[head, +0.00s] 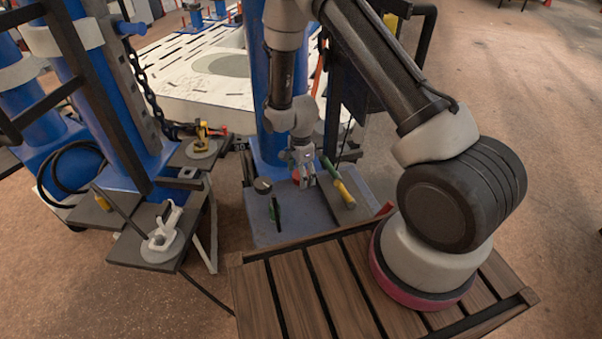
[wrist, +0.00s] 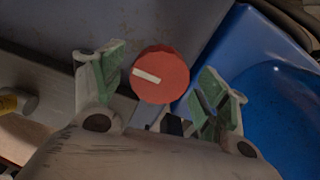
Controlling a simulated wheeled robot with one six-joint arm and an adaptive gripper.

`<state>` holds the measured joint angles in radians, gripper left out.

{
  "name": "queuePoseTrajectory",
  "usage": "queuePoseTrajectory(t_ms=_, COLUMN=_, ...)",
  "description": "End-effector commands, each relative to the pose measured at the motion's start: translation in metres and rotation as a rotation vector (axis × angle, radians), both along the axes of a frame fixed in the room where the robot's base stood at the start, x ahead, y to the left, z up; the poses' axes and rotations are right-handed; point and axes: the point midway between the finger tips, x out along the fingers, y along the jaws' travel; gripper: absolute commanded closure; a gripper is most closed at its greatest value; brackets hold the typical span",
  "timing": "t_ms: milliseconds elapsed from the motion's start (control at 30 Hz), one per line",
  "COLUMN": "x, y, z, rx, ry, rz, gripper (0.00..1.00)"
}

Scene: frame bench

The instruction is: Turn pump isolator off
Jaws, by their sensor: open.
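A round red knob (wrist: 161,78) with a short white bar mark shows in the wrist view; I take it as the pump isolator. The mark lies nearly crosswise, its right end slightly lower. My gripper (wrist: 162,88) is open, one green-padded finger on each side of the knob, with gaps visible on both sides. I cannot tell how far the fingertips are from it in depth. In the head view my gripper (head: 302,167) points down over the grey bench plate (head: 290,224); only a bit of red (head: 296,176) shows beside it, the rest being hidden.
A yellow-and-green handled item (head: 343,190) lies right of my gripper, and a dark upright item (head: 274,209) stands left. A blue post (head: 262,110) rises behind. Side shelves at left hold a white clamp-like piece (head: 166,228) and a yellow one (head: 202,135).

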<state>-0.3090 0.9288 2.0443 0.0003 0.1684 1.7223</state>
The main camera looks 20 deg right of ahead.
Motion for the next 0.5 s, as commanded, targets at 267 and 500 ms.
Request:
queuePoseTrajectory(t_ms=267, x=0.0000, y=0.0000, z=0.0003, rx=0.000, ry=0.000, rz=0.000, gripper=0.51)
queuePoseTrajectory(t_ms=500, x=0.0000, y=0.0000, z=0.0003, rx=0.000, ry=0.000, rz=0.001, gripper=0.71)
